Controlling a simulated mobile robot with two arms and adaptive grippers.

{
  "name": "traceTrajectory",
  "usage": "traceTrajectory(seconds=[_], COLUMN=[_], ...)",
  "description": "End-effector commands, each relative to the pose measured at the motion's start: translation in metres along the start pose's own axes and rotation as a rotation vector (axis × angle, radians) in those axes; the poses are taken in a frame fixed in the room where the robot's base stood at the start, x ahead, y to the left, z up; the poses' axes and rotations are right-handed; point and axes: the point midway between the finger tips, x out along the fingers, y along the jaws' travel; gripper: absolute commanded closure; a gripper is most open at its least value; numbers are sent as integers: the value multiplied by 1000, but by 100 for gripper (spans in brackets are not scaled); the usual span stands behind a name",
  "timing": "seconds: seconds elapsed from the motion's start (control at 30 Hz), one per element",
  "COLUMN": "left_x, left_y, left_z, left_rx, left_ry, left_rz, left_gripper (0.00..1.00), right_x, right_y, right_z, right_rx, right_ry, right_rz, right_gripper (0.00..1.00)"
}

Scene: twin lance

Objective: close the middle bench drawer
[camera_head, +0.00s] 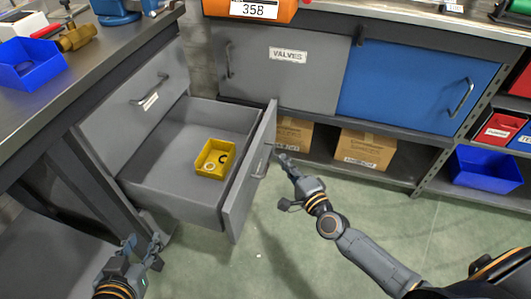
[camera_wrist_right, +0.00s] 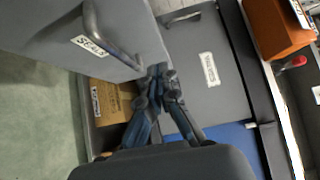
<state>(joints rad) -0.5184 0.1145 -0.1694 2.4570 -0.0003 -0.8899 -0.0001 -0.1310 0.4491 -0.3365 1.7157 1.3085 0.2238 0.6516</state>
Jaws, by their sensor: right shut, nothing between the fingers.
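The open bench drawer is a grey box (camera_head: 165,185) pulled far out from the bench on the left. Its front panel (camera_head: 240,200) faces right and carries a bar handle (camera_head: 262,162). In the right wrist view the panel (camera_wrist_right: 60,25) shows a SEALS label and its handle (camera_wrist_right: 108,38). A small yellow bin (camera_head: 203,170) with rings sits inside the drawer. My right gripper (camera_head: 283,158) is shut and empty beside the panel's far end; its fingertips (camera_wrist_right: 157,75) overlap the panel's edge, contact unclear. My left gripper (camera_head: 143,243) is open and empty, in front of the drawer's near side.
A closed grey drawer (camera_head: 120,115) is above the open one. At the back are a VALVES sliding door (camera_head: 290,80), a blue door (camera_head: 410,90) and cardboard boxes (camera_head: 365,148) on a low shelf. Green floor (camera_head: 290,240) is clear right of the drawer.

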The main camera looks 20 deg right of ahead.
Motion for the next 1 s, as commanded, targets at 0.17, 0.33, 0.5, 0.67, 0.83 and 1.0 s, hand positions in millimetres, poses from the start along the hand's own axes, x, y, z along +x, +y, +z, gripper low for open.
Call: traceTrajectory(seconds=[0.17,0.33,0.5,0.67,0.83,1.0], left_x=[2,0,-1,-1,-1,-2], left_y=[2,0,0,0,0,-1], left_z=[-15,-2,2,4,4,4], left_rx=[1,0,0,0,0,0], left_ry=[70,2,-20,-24,-24,-33], left_rz=[6,1,-1,-1,-1,-1], left_gripper=[60,60,60,60,60,60], right_x=[37,52,59,60,60,61], right_y=[-1,-1,0,0,0,-1], right_z=[2,21,28,29,29,34], right_rx=[1,2,-1,-2,-2,0], right_ry=[-2,-2,-2,-2,-2,-2], right_rz=[-1,-1,0,0,1,0], right_gripper=[100,100,100,100,100,100])
